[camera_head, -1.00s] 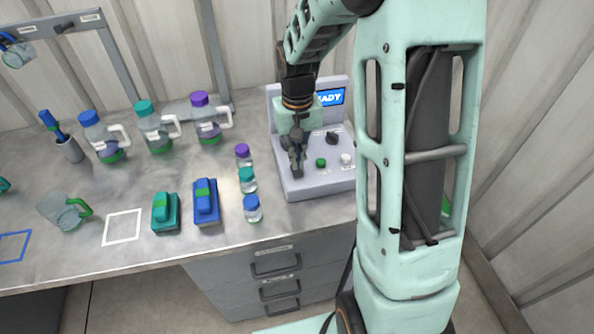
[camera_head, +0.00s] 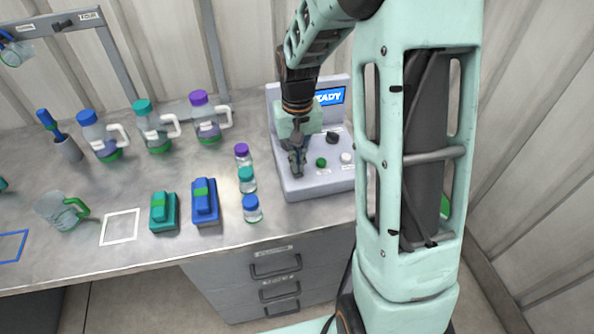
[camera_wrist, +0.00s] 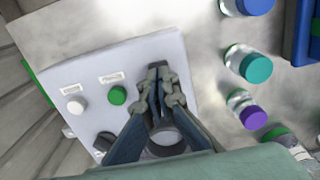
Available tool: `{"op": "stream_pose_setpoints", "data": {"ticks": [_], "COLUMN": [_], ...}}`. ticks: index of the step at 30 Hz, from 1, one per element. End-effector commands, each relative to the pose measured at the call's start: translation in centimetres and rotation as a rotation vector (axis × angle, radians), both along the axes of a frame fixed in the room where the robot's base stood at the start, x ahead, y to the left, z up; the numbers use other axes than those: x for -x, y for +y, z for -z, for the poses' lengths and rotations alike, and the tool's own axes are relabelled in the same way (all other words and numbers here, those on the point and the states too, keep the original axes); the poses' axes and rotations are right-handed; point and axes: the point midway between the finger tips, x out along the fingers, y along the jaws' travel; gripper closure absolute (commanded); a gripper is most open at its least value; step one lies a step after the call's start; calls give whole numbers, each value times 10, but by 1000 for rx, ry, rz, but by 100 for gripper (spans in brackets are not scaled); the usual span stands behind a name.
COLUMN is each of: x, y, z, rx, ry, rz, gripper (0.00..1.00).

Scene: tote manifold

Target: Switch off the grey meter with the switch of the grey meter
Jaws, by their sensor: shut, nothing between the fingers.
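The grey meter (camera_head: 325,184) stands at the right end of the bench. Its blue screen (camera_head: 330,96) is lit and shows "EADY", with the first letter hidden by my arm. A green button (camera_head: 321,162), a white button (camera_head: 346,158) and a black knob (camera_head: 333,137) are on its panel. My gripper (camera_head: 297,172) is shut and points down over the left part of the panel. In the wrist view its fingertips (camera_wrist: 160,85) are over the panel, beside the green button (camera_wrist: 117,95). The switch is not clearly seen; my fingers cover that area, and contact cannot be told.
Small capped bottles (camera_head: 247,180) stand just left of the meter. A blue device (camera_head: 205,203) and a teal device (camera_head: 163,212) lie further left. Several jugs (camera_head: 207,120) stand behind. The wall is close behind the meter.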

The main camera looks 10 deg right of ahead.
Motion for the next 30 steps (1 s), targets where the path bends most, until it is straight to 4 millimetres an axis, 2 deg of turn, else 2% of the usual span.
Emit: {"op": "stream_pose_setpoints", "data": {"ticks": [24,30], "x": [0,0], "y": [0,0], "z": [13,8], "rx": [0,0], "ry": [0,1], "rz": [0,0], "gripper": [100,100]}}
